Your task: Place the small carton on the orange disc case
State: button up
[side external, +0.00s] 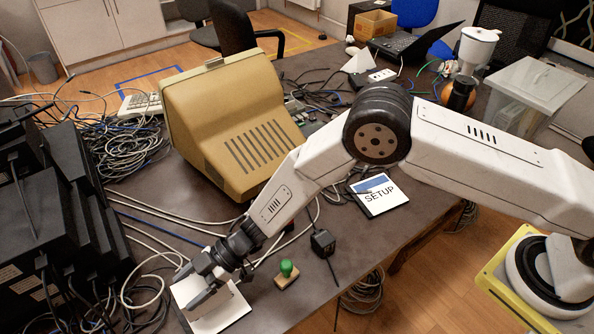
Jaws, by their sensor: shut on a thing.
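My gripper (207,292) is low at the front left of the table, pointing down, with its jaws shut on a pale, box-like thing (226,298). This looks like the small carton, but the fingers hide much of it. It is over a flat white square (212,321); whether the two touch I cannot tell. No clearly orange disc case shows. A flat case marked SETUP (380,196), white with a blue band, lies near the table's right edge, under my arm.
A green-knobbed stamp (287,273) and a black power adapter (322,243) lie right of my gripper. A beige monitor (235,130) stands behind. Black boxes (40,230) and loose cables (120,150) crowd the left. Some bare table lies between adapter and SETUP case.

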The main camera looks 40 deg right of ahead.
jog(key=shift+f, duration=1.4)
jog(key=shift+f, duration=0.15)
jog(key=o, duration=1.2)
jog(key=v, duration=0.5)
jog(key=shift+d, duration=0.15)
notch_tip(320, 180, up, 6)
jog(key=shift+f, duration=0.25)
jog(key=shift+r, duration=0.85)
